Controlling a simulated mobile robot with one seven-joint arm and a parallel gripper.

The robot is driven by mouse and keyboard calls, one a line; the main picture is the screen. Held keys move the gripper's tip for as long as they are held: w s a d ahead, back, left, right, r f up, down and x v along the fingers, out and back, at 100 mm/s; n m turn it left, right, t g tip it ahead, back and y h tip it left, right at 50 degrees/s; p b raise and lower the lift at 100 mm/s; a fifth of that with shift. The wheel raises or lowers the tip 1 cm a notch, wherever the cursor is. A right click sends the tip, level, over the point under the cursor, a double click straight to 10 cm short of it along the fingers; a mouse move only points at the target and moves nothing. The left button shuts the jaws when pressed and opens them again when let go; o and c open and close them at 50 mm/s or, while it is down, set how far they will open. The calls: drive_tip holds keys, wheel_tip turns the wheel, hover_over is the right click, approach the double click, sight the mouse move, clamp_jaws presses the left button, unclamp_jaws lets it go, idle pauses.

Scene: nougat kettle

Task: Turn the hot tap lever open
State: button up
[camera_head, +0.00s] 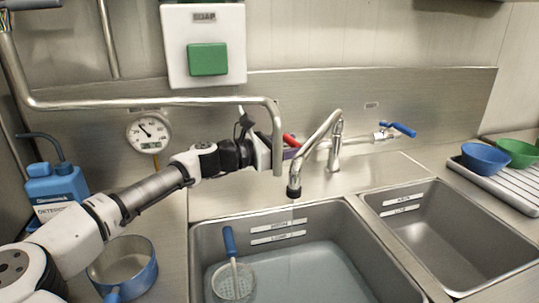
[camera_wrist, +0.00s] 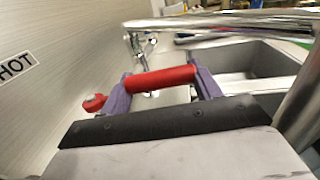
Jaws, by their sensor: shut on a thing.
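The red hot tap lever (camera_head: 290,140) shows at the back wall, left of the curved spout, partly hidden behind my gripper and a vertical pipe. In the wrist view the red lever (camera_wrist: 160,78) lies across between my two purple fingers. My gripper (camera_wrist: 163,86) is shut on it. A smaller red piece (camera_wrist: 94,103) shows just outside the left finger. In the head view my gripper (camera_head: 286,153) is by the wall behind the pipe end. A HOT label (camera_wrist: 16,66) is on the wall.
A steel pipe (camera_head: 277,140) hangs down in front of my gripper. The curved spout (camera_head: 318,137) stands to the right, with a blue lever (camera_head: 403,129) beyond it. The left basin (camera_head: 345,225) holds water and a blue-handled strainer (camera_head: 233,282). A blue-handled pan (camera_head: 147,278) is front left.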

drive_tip(key=shift+s+d+f, duration=0.1)
drive_tip(key=shift+f, duration=0.1)
drive_tip(key=o, duration=1.4)
drive_tip(key=shift+r, duration=0.15)
drive_tip(key=shift+a+p, duration=0.25)
drive_tip(key=shift+p, duration=0.35)
